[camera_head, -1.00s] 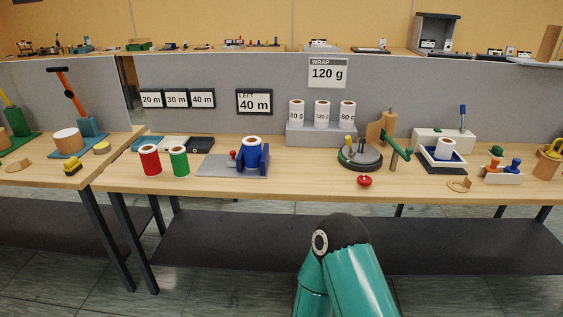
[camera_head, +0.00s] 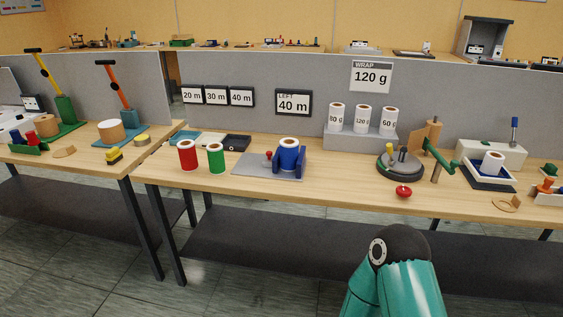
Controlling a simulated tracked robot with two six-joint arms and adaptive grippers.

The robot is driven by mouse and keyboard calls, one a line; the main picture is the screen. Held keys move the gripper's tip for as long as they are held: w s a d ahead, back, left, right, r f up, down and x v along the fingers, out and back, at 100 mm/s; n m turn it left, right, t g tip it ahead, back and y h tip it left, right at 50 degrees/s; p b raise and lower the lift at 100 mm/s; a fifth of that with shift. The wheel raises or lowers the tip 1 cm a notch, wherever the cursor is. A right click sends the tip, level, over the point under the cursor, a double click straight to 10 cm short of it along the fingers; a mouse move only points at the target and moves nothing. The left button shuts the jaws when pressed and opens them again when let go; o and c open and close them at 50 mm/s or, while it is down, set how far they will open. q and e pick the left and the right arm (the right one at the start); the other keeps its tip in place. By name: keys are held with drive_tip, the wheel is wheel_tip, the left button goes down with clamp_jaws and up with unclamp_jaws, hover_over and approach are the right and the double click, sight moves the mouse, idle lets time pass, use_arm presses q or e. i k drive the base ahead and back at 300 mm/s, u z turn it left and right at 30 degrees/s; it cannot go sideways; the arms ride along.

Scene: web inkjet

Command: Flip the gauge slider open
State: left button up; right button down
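I cannot tell for certain which part is the gauge slider. A grey plate (camera_head: 249,168) on the long bench carries a small red knob (camera_head: 268,155) and a blue cradle (camera_head: 300,163) with a blue roll (camera_head: 289,151) in it. A sign reading "LEFT 40 m" (camera_head: 293,103) hangs on the divider behind it. A teal arm link of mine shows at the bottom right, below the bench's front edge. Neither gripper is in view.
Red (camera_head: 187,157) and green (camera_head: 215,159) rolls stand left of the plate. Numbered white rolls sit on a grey step (camera_head: 360,138). A round turntable device (camera_head: 400,168) and a red button (camera_head: 404,191) are to the right. The bench front (camera_head: 335,192) is clear.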

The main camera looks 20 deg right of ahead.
sight(273, 162)
drive_tip(key=i, duration=0.9)
